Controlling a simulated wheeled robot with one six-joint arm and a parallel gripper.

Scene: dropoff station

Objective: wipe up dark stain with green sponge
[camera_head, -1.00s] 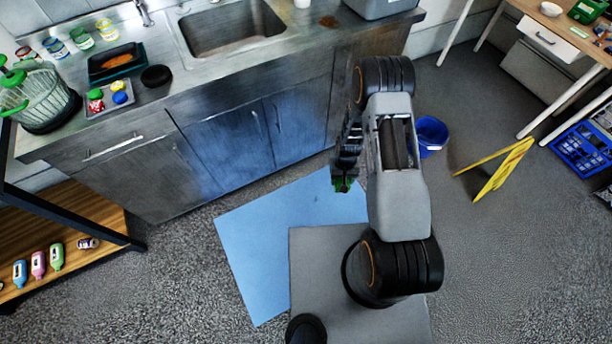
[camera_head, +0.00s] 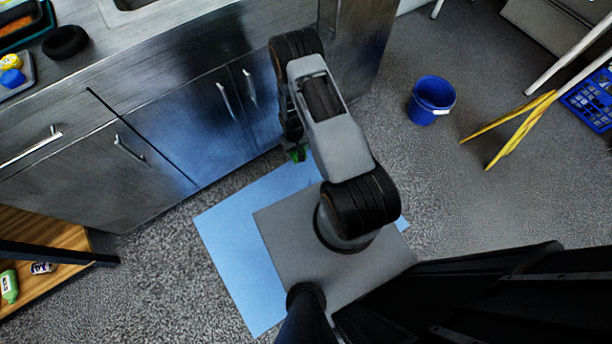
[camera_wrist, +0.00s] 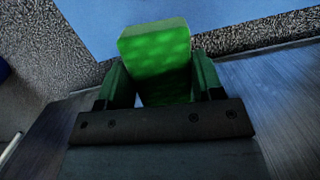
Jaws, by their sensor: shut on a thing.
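My gripper (camera_wrist: 163,82) is shut on the green sponge (camera_wrist: 158,50), which sits between its two green-lined fingers in the wrist view. In the head view my gripper (camera_head: 293,148) hangs low in front of the cabinet doors, above the blue mat, and a bit of green shows at its tip.
The metal counter with cabinet doors (camera_head: 190,125) runs along the upper left, with a round black object (camera_head: 65,42) on it. A blue mat (camera_head: 235,235) lies below.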

